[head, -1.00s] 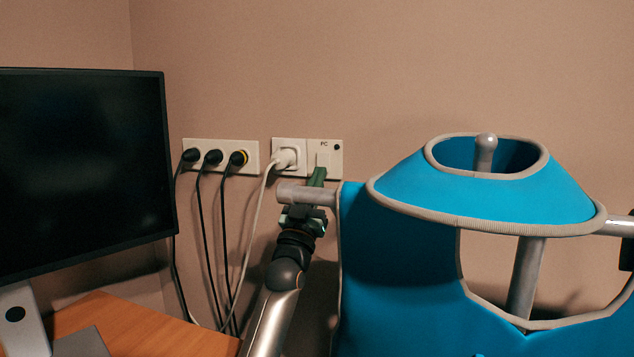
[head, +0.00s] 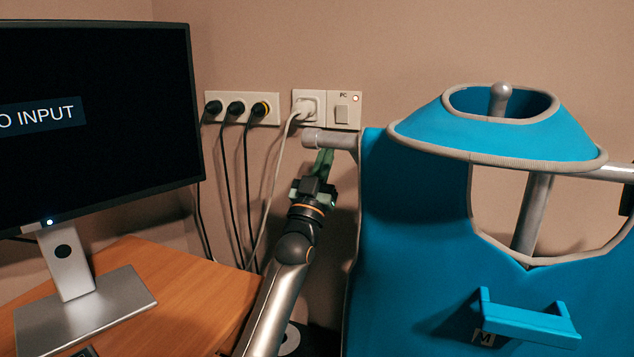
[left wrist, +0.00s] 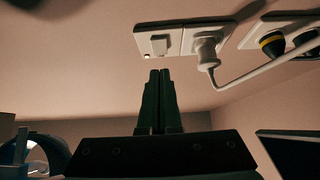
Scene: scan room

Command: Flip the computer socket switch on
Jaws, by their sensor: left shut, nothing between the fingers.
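The PC socket switch (head: 342,114) is a white rocker on a square wall plate marked "PC" (head: 345,98), and a small light at the plate's upper right corner glows. In the left wrist view the switch (left wrist: 159,46) is at the top, with a lit spot on its plate. My left gripper (head: 323,160) is below the switch and apart from it, beside the grey hanger bar. Its green fingers are together and empty, and they also show in the left wrist view (left wrist: 158,88). The monitor (head: 90,120) shows "O INPUT", its left part cut off. My right gripper is out of view.
A white plug (head: 304,108) sits in the socket left of the switch, and several black plugs (head: 238,107) fill the strip further left, their cables hanging down. A blue apron (head: 410,230) on a grey stand (head: 330,140) stands close on the right. A wooden desk (head: 185,285) is at lower left.

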